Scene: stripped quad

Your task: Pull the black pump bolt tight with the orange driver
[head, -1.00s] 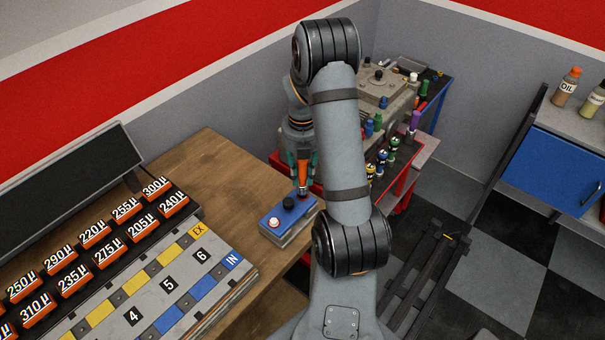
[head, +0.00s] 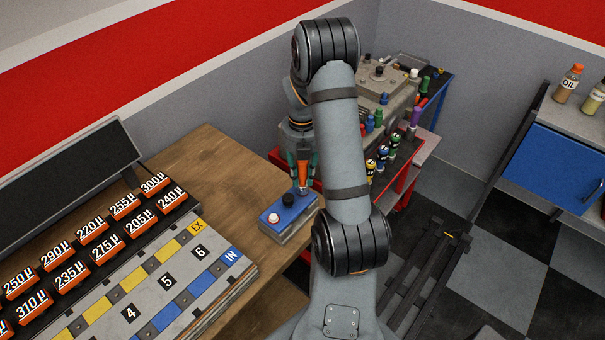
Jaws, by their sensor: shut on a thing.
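My gripper (head: 303,163) points down over the wooden bench and is shut on the orange driver (head: 303,175). The driver is upright, its tip at the right end of a blue-topped box (head: 272,230). I cannot tell whether the tip touches the box. The box carries a black knob (head: 288,201) and a whitish button with a red base (head: 273,217). A grey machine block (head: 401,107) behind my arm has black-headed parts on top, one of them a black knob (head: 379,72). Which black part is the pump bolt I cannot tell; my arm hides part of the block.
A board (head: 130,290) with orange shim blocks and numbered slots fills the bench's left. A red cart (head: 403,180) with several coloured tools stands behind my arm. A blue cabinet (head: 555,170) with bottles is at right. Bare wood (head: 215,165) lies left of my gripper.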

